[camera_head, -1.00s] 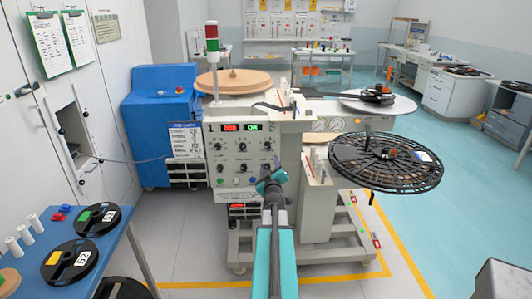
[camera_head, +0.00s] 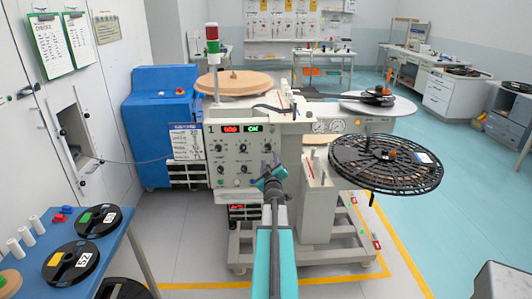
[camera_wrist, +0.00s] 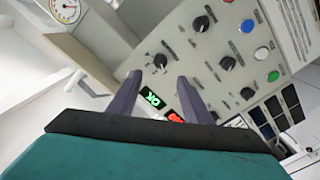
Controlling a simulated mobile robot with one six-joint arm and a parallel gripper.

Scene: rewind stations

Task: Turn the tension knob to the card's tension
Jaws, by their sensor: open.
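The control panel (camera_head: 241,158) stands upright on the machine front, with several black knobs and a red and green display (camera_head: 241,128). Their labels are too small to read, so I cannot tell which is the tension knob. My gripper (camera_head: 270,183) is in front of the panel's lower right. In the wrist view my gripper (camera_wrist: 158,77) is open, its two fingers apart with nothing between them. A black knob (camera_wrist: 160,62) shows just beyond the fingertips, and another knob (camera_wrist: 200,23) lies past it. A printed card (camera_head: 186,141) hangs beside the panel; its text is unreadable.
A blue cabinet (camera_head: 160,110) stands left of the machine. A black slotted disc (camera_head: 388,163) juts out at right. A blue table (camera_head: 60,240) with black reels is at lower left. A round gauge (camera_wrist: 66,10) and green button (camera_wrist: 274,76) show in the wrist view.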

